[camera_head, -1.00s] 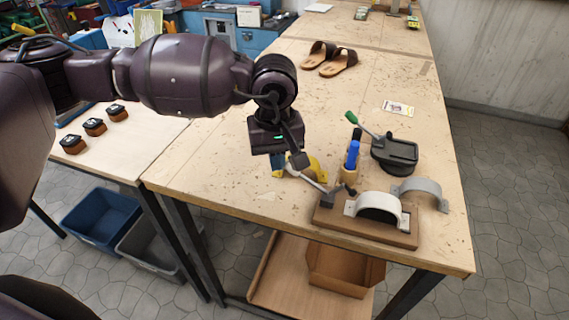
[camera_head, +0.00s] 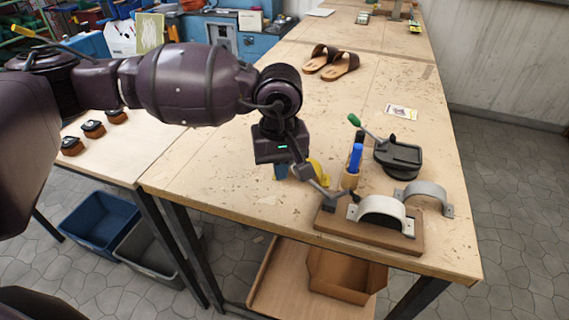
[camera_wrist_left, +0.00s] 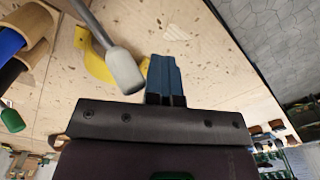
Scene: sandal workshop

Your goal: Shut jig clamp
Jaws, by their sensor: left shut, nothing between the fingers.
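The jig is a wooden base (camera_head: 370,232) with a white arch (camera_head: 381,209) on it, near the table's front right. Its clamp lever has a grey handle (camera_head: 304,173) that points up and left from the jig. My left gripper (camera_head: 281,172) is shut and empty, just left of the handle. In the left wrist view its blue fingers (camera_wrist_left: 165,78) are together, and the grey handle (camera_wrist_left: 126,71) lies close beside them; I cannot tell whether they touch. My right gripper is not in view.
A yellow object (camera_head: 318,170) lies behind the handle.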

